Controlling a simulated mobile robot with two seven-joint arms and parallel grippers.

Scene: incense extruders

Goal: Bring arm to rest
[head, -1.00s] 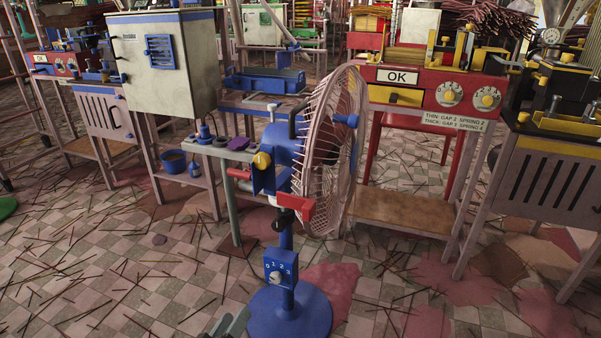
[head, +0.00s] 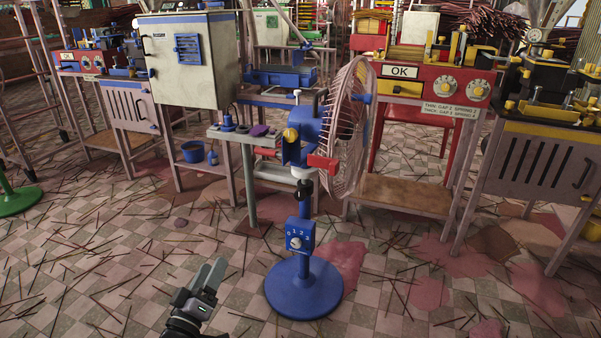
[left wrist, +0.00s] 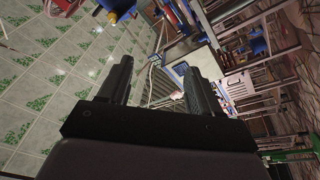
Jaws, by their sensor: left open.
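My left gripper (head: 213,274) shows at the lower middle of the head view, pointing up and slightly right, over the floor and left of the fan's base. In the left wrist view its two dark fingers (left wrist: 158,82) stand apart with nothing between them, so it is open and empty. A pedestal fan (head: 304,241) with a blue round base, blue motor housing and pink cage stands upright right of the gripper. The gripper appears apart from it. My right gripper is in neither view.
Behind the fan are a white cabinet (head: 190,64), a small grey table (head: 246,136) and a red machine marked OK (head: 424,88). A blue bucket (head: 193,151) hangs or stands near the cabinet's frame. Thin sticks litter the checkered floor (head: 120,260), which is otherwise open in front.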

